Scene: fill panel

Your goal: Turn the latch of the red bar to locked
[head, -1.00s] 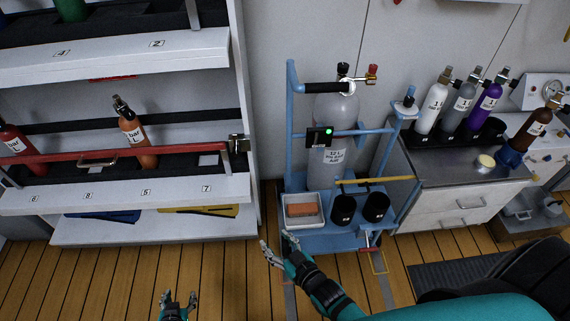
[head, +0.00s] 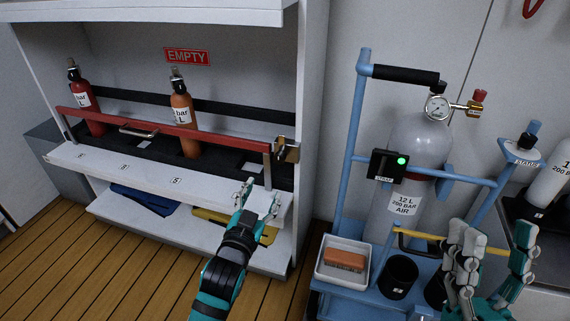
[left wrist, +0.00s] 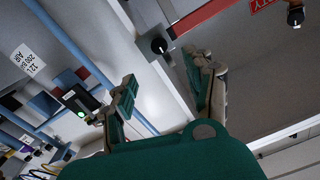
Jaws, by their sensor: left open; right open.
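The red bar (head: 170,130) runs across the front of the shelf, in front of the bottles. Its latch (head: 286,151), a brass-coloured and dark fitting, sits at the bar's right end on the cabinet post. The left wrist view shows the latch with a dark round knob (left wrist: 159,45) beside the end of the red bar (left wrist: 203,16). My left gripper (head: 262,200) is open and empty, below and slightly left of the latch, apart from it. Its spread fingers also show in the left wrist view (left wrist: 165,88). My right gripper (head: 490,262) is open and empty before the blue cart.
A red bottle (head: 88,105) and an orange bottle (head: 184,120) stand behind the bar. The blue cart (head: 338,215) with a grey cylinder (head: 415,150) and a tray (head: 325,268) stands right of the cabinet. Wooden floor (head: 130,270) is clear at the lower left.

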